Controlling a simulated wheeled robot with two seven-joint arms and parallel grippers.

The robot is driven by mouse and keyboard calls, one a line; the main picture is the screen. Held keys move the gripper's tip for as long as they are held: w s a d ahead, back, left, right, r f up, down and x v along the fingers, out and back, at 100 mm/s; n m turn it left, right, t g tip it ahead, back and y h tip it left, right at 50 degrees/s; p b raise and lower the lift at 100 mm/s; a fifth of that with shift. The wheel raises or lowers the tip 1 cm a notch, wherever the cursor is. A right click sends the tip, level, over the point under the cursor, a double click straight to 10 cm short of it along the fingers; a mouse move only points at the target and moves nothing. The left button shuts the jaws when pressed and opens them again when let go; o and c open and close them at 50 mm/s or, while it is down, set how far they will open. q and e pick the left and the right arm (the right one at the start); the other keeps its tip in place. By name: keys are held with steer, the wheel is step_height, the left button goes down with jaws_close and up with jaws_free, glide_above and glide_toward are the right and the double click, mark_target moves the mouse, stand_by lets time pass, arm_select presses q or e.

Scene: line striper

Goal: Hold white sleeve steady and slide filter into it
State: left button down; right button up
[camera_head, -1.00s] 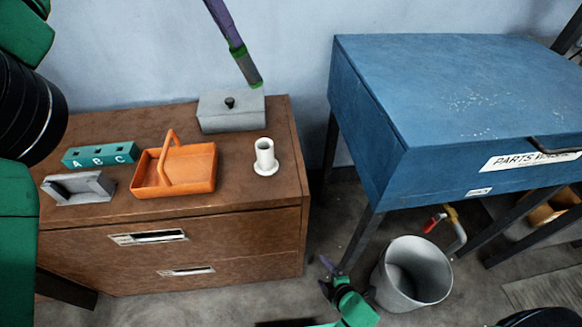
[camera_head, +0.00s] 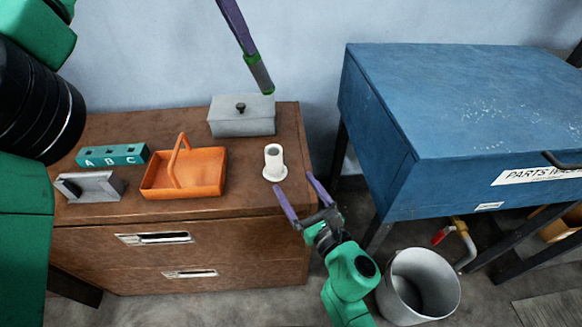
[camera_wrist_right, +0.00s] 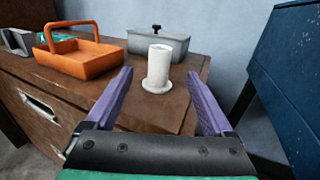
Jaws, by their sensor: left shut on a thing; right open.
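The white sleeve (camera_head: 274,163) stands upright on its round flange near the right front of the brown cabinet top; it also shows in the right wrist view (camera_wrist_right: 158,68). My right gripper (camera_head: 293,181) is open and empty at the cabinet's right front corner. In the right wrist view its fingertips (camera_wrist_right: 159,77) point toward the sleeve, which appears between them, apparently untouched. My left gripper (camera_head: 246,46) is shut on the filter (camera_head: 262,77), a dark grey cylinder with a green band. The filter is tilted and appears above the grey box, apart from the sleeve.
A grey lidded box (camera_head: 242,122) stands behind the sleeve. An orange handled tray (camera_head: 208,172), a teal A B C block (camera_head: 111,155) and a grey angled piece (camera_head: 90,187) are to the left. A blue parts washer (camera_head: 455,110) and bucket (camera_head: 420,283) are to the right.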

mark_target(277, 159)
steer(key=x, duration=1.1)
steer(key=shift+w, duration=0.1)
jaws_close()
